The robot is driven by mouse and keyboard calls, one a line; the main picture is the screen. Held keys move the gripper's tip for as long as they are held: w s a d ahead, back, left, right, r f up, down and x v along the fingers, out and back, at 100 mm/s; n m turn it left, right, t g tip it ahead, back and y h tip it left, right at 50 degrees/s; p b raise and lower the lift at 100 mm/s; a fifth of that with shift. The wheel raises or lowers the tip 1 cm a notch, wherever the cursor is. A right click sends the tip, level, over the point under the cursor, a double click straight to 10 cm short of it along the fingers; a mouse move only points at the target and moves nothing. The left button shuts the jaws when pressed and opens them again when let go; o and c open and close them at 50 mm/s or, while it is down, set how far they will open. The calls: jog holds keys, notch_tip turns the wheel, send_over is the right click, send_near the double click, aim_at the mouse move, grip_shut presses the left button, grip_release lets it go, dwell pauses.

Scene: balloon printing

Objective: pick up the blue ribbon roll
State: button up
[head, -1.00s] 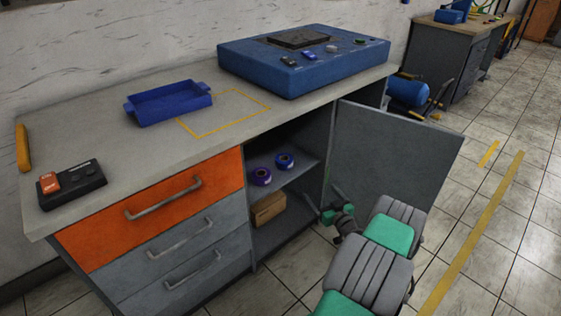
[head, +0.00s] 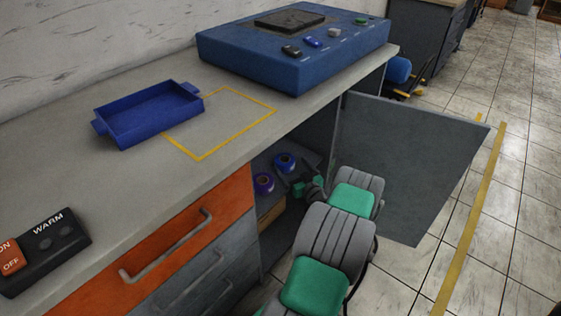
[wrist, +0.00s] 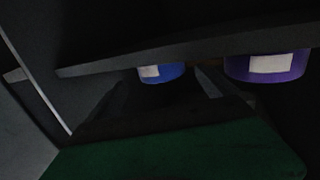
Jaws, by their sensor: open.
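The blue ribbon roll (head: 285,162) stands on the shelf inside the open cabinet, behind and to the right of the purple roll (head: 264,183). My gripper (head: 298,189) is at the cabinet opening, just in front of the blue roll and apart from it. It is open and empty. In the wrist view the blue roll (wrist: 161,74) shows near the middle with a pale label, and the purple roll shows to its right.
The open cabinet door (head: 410,165) stands to the right of my arm. The shelf edge (wrist: 130,62) crosses the wrist view close to the rolls. A cardboard box (head: 270,211) sits below the shelf. The counter above holds a blue tray (head: 148,120) and a blue machine (head: 290,58).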

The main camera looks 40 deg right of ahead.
aim_at(285, 159)
jog(key=x, duration=0.1)
jog(key=b+x, duration=0.1)
jog(key=x, duration=0.2)
jog(key=shift+w+a+f, duration=0.15)
jog(key=shift+w, duration=0.6)
jog(key=shift+c, duration=0.3)
jog(key=c, duration=1.4)
jog(key=shift+c, duration=0.2)
